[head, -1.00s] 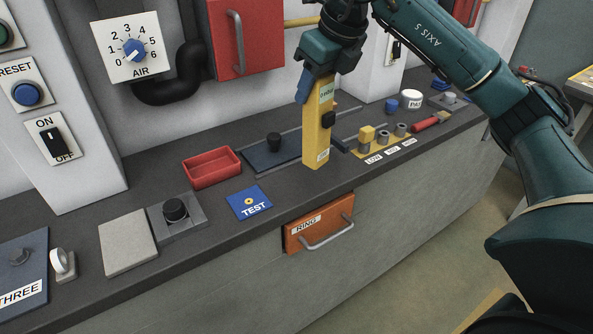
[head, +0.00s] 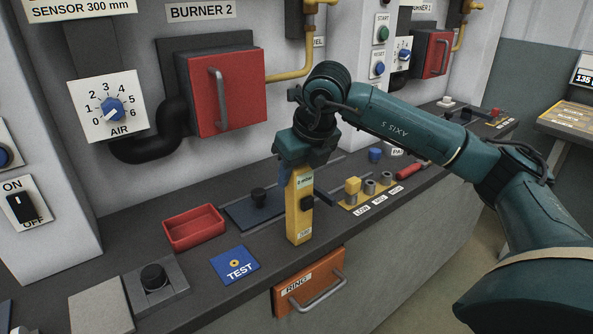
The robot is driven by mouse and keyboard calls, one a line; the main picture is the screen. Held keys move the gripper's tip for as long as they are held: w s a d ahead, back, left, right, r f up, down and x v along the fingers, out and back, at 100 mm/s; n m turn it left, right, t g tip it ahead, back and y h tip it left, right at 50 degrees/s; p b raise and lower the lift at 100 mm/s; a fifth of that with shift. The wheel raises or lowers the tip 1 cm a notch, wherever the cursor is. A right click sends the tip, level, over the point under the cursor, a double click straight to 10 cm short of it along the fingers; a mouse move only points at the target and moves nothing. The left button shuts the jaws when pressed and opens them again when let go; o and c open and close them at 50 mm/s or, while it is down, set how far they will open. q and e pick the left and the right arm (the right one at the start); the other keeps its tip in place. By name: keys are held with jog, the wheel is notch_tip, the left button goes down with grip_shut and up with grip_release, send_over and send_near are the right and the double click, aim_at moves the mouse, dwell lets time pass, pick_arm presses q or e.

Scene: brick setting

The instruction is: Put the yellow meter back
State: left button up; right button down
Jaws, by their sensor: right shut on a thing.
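The yellow meter (head: 299,213) is a tall narrow block with a dark knob on its side and a small label near its top. My right gripper (head: 297,170) is shut on its upper end and holds it upright above the front part of the dark counter. I cannot tell whether its lower end touches the counter. The blue TEST pad (head: 228,268), with a small yellow ring mark, lies on the counter to the left of the meter. My left gripper is not in view.
A red tray (head: 193,240) and a dark plate with a black knob (head: 241,213) lie behind. A yellow rack (head: 340,203) with small cylinders stands to the right. Red burner doors (head: 247,105) are on the wall.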

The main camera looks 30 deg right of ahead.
jog(key=c, duration=0.8)
grip_release()
jog(key=shift+f, duration=0.1)
jog(key=shift+r, duration=0.3)
jog(key=v, duration=1.1)
jog(key=shift+s+r, duration=0.2)
jog(key=shift+r, duration=0.1)
